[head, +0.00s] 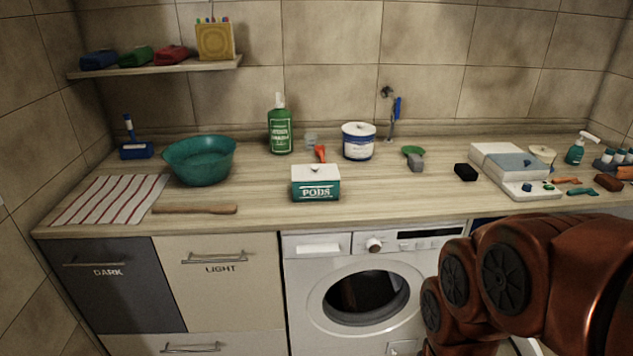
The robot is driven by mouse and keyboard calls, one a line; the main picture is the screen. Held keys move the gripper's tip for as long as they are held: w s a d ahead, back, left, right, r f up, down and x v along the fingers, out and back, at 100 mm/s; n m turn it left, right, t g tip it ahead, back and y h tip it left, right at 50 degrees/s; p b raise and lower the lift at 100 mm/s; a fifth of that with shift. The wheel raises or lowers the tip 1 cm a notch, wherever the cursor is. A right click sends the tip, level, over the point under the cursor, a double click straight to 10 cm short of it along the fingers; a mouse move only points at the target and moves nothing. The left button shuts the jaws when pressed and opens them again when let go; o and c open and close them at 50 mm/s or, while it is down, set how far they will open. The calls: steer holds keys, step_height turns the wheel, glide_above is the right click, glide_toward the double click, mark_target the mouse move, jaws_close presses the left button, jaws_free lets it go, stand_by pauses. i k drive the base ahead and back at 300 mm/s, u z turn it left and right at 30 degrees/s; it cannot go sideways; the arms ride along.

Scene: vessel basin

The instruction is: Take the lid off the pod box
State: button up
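The pod box (315,190) is a small teal box with "PODS" in white on its front. It stands upright on the wooden counter, near the front edge above the washing machine. Its white lid (316,173) sits on top. A small orange-red item (320,153) shows right behind or at the back of the lid; I cannot tell whether it touches it. My copper-red arm rises at the lower right, well apart from the box. My gripper is out of view.
Behind the box stand a green bottle (280,128) and a white-and-blue tub (358,141). A teal bowl (199,160), a wooden stick (195,209) and a striped cloth (110,200) lie left. The counter (400,200) is clear right of the box. A washing machine (308,275) is below.

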mark_target(330, 171)
steer(key=u, duration=0.65)
steer(key=i, duration=1.05)
steer(key=u, duration=0.6)
